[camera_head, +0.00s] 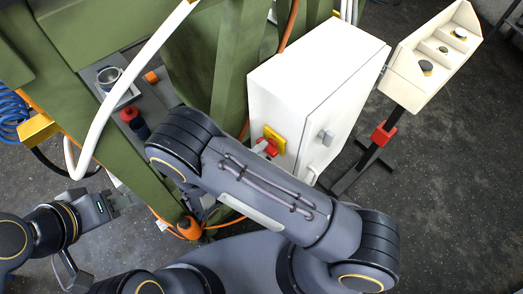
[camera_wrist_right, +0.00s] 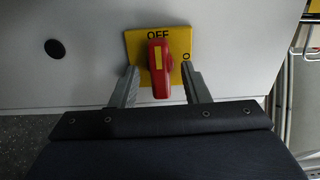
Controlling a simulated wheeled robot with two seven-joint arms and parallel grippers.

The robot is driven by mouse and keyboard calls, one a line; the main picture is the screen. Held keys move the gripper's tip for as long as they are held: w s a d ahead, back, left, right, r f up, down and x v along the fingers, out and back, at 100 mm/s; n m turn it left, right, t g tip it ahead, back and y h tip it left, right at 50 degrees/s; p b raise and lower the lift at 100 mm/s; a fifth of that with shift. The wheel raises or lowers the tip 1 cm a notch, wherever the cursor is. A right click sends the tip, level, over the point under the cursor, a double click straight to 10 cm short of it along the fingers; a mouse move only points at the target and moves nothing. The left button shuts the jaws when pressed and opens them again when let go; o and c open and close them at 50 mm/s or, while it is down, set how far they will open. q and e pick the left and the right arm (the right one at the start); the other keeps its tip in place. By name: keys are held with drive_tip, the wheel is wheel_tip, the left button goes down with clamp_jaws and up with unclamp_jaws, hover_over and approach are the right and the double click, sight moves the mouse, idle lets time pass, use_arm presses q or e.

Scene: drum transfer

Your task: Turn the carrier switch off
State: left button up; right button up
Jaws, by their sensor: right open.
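The carrier switch is a red handle (camera_wrist_right: 160,66) with a yellow stripe on a yellow plate (camera_wrist_right: 135,42), on a pale cabinet face. In the right wrist view the handle stands about upright below the word OFF; a partly hidden letter shows to its right. My right gripper (camera_wrist_right: 158,70) is open, one finger on each side of the handle, with visible gaps. In the head view the yellow plate (camera_head: 275,139) and red handle (camera_head: 267,148) show on the white cabinet; my right arm hides most of that gripper. My left gripper (camera_head: 126,199) is at the lower left, away from the switch; its jaw opening is unclear.
The white cabinet (camera_head: 305,75) has a grey latch (camera_head: 325,137) on its front. A white control box (camera_head: 435,55) on a stand is at the right. A green frame (camera_head: 170,40) and a white tube (camera_head: 112,95) are at the left, above my left arm.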

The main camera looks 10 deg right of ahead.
drive_tip(key=b+v, duration=0.2)
drive_tip(key=v, duration=0.5)
drive_tip(key=shift+a, duration=0.1)
idle(0.4)
